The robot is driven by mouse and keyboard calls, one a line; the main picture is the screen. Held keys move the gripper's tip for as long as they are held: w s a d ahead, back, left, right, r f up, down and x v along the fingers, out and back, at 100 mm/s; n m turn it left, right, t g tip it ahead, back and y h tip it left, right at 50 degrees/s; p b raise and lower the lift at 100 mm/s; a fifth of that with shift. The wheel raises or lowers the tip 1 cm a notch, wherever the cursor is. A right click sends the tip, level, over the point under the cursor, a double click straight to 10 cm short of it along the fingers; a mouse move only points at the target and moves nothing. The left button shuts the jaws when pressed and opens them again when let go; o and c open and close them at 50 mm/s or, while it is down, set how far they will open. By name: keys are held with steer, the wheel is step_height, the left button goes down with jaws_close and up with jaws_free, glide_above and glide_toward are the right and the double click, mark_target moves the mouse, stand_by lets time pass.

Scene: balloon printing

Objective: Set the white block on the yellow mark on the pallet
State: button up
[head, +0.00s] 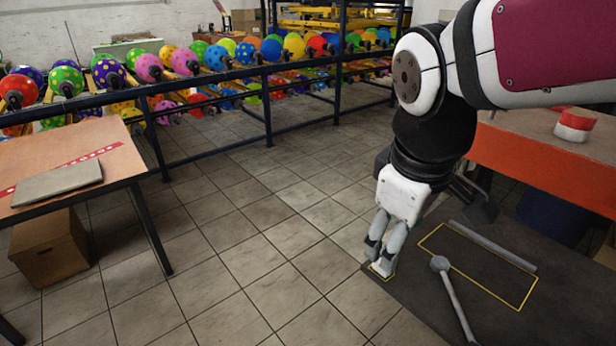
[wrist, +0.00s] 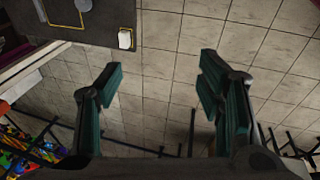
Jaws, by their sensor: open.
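In the wrist view the white block (wrist: 125,39) stands at the corner of the dark pallet (wrist: 88,42), with thin yellow lines of the small yellow mark (wrist: 133,46) beside it. My gripper (wrist: 160,65) is open and empty, and the block is outside the gap between the fingers, beyond the left fingertip. In the head view my gripper (head: 381,264) points down over the near left corner of the pallet (head: 405,305). The yellow mark (head: 386,279) shows just below the fingers, and the fingers hide most of the block there.
A larger yellow outline, a grey bar (head: 492,246) and a ball-ended rod (head: 455,300) lie on the pallet. An orange-sided table (head: 540,165) with a red and white object (head: 574,125) stands right. Balloon racks are behind. Tiled floor left of the pallet is clear.

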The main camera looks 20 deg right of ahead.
steer(key=s+a+m+t+y, duration=0.1)
steer(key=s+a+m, duration=0.2)
steer(key=s+m, duration=0.2)
steer(key=shift+s+r+m+y, duration=0.3)
steer(key=shift+s+r, duration=0.05)
steer(key=shift+s, duration=0.5)
step_height(320, 180, up, 2)
steer(key=shift+t+p, duration=0.3)
steer(key=shift+p, duration=0.5)
steer(key=shift+c, duration=0.6)
